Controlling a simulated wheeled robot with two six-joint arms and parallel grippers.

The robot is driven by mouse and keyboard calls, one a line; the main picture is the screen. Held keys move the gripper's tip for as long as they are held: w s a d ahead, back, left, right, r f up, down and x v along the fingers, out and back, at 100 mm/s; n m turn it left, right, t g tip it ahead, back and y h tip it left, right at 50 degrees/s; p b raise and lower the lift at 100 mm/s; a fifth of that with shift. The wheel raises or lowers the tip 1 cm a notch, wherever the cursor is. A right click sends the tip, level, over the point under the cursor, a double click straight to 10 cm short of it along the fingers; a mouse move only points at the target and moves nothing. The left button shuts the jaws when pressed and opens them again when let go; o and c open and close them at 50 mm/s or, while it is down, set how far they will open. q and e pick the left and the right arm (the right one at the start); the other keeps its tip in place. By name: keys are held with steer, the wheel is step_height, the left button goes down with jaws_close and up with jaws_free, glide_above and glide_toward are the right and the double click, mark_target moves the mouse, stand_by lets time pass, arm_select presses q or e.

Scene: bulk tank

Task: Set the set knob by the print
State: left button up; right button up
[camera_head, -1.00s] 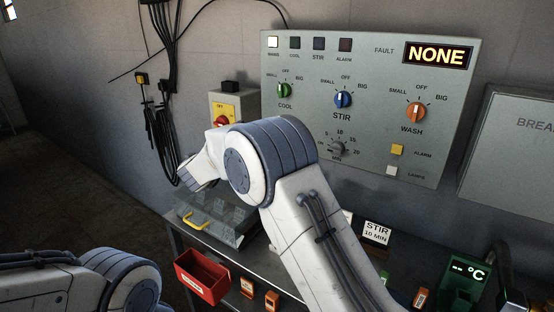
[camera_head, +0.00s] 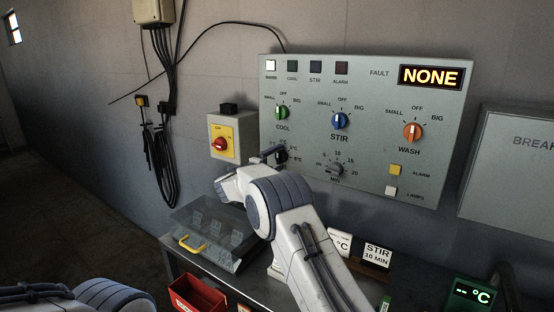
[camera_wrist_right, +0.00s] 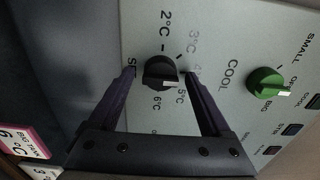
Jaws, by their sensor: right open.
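The black set knob (camera_head: 282,156) is on the grey panel below the green COOL knob. In the right wrist view the set knob (camera_wrist_right: 158,71) sits between the two fingers of my right gripper (camera_wrist_right: 160,75), which are open around it; I cannot tell whether they touch it. A white mark on it points low and right, toward the 5°C and 6°C print. In the head view my right gripper (camera_head: 270,153) is at the knob. A white card with °C print (camera_head: 340,243) stands on the shelf, partly hidden by my arm. My left gripper is out of view.
The green COOL knob (camera_wrist_right: 265,83) is close to the right finger. A yellow switch box (camera_head: 223,143) is left of the panel. A clear lidded case (camera_head: 208,238), a red bin (camera_head: 200,295) and a STIR 10 MIN card (camera_head: 377,254) are below. A pink label (camera_wrist_right: 22,140) shows 6°C.

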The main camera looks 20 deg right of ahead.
steer(key=shift+d, duration=0.1)
jaws_close()
steer(key=shift+r+n+p, duration=0.15)
steer(key=shift+n+p, duration=1.45)
steer(key=shift+p, duration=0.1)
steer(key=n+p, duration=0.3)
steer(key=shift+n, duration=0.4)
steer(key=shift+f+n+p, duration=0.2)
steer(key=shift+n+p, duration=0.3)
steer(key=shift+n, duration=0.3)
jaws_free()
